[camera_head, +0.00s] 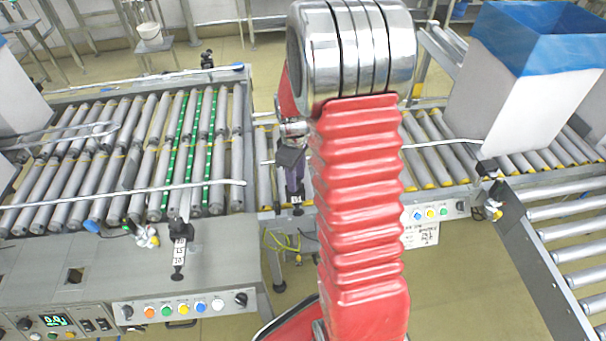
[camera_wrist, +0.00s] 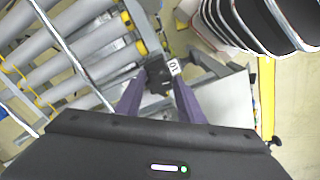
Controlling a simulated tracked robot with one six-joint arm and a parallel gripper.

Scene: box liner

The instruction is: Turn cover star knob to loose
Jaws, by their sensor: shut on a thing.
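My gripper (camera_head: 296,196) reaches down to the conveyor frame beside the gap between two roller sections. In the wrist view its two purple fingers (camera_wrist: 158,86) are closed around a small black knob (camera_wrist: 157,72). A small white label with dark marks (camera_wrist: 173,67) sits next to the knob. The fingers and the steep angle hide most of the knob, so its star shape and turned angle cannot be made out. In the head view the knob is too small and covered to tell clearly. I cannot tell which part is the cover.
A roller conveyor with green strips (camera_head: 212,150) lies on the left. A white box with a blue liner (camera_head: 520,100) stands on rollers at the right. A control panel (camera_head: 185,306) with coloured buttons is at the front left. Curved dark-edged pieces (camera_wrist: 240,22) lie upper right in the wrist view.

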